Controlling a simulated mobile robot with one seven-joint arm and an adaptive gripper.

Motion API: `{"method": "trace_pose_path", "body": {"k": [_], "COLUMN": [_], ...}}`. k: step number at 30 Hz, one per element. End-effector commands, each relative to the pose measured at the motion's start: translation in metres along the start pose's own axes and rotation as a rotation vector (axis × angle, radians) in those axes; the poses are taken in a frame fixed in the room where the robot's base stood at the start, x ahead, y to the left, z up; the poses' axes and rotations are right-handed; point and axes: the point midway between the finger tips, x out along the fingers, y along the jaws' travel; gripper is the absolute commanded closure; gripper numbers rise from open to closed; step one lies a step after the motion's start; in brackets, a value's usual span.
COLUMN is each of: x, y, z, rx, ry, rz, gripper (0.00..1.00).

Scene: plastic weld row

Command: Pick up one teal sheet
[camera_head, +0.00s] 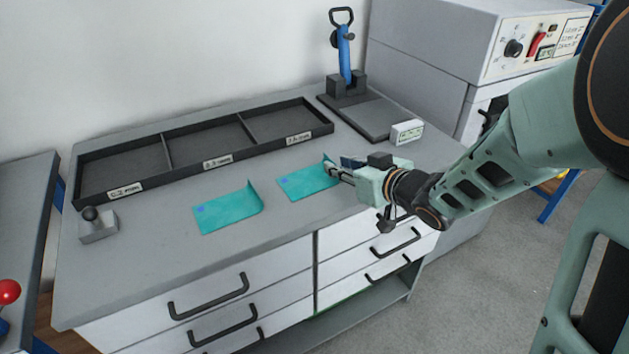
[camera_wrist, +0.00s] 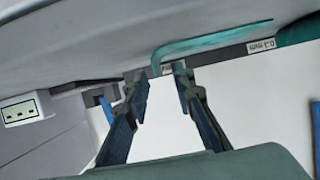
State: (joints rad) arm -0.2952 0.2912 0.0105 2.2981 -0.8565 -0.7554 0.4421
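Two teal sheets lie on the grey bench top, each with one edge bent upward. The left teal sheet (camera_head: 228,212) lies near the bench's front edge. The right teal sheet (camera_head: 305,183) lies beside it, with its raised edge at my gripper (camera_head: 331,171). In the wrist view, my gripper (camera_wrist: 158,72) has its two fingers apart. The near teal sheet (camera_wrist: 212,38) is just beyond the fingertips, its raised edge lined up with the gap. I cannot tell whether the fingers touch it. Another teal piece (camera_wrist: 298,30) shows at the upper right there.
A dark tray with three labelled compartments (camera_head: 168,150) runs along the back of the bench. A blue-handled press (camera_head: 345,58) stands behind on its dark base. A small white labelled block (camera_head: 407,132) and a grey knobbed block (camera_head: 97,230) stand on the bench.

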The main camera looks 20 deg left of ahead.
Motion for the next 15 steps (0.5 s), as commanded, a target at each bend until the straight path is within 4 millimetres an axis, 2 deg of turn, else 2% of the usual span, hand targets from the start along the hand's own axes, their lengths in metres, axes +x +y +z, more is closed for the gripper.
{"method": "trace_pose_path", "body": {"k": [1,4,12,15], "x": [0.009,0.018,0.020,0.020], "y": [-0.001,0.000,0.000,0.000], "z": [0.002,0.001,-0.001,-0.001], "rx": [-0.002,-0.001,0.000,-0.001], "ry": [0.000,-0.001,0.000,0.000], "rz": [-0.002,-0.001,0.001,0.001], "gripper": [0.77,0.77,0.77,0.87]}}
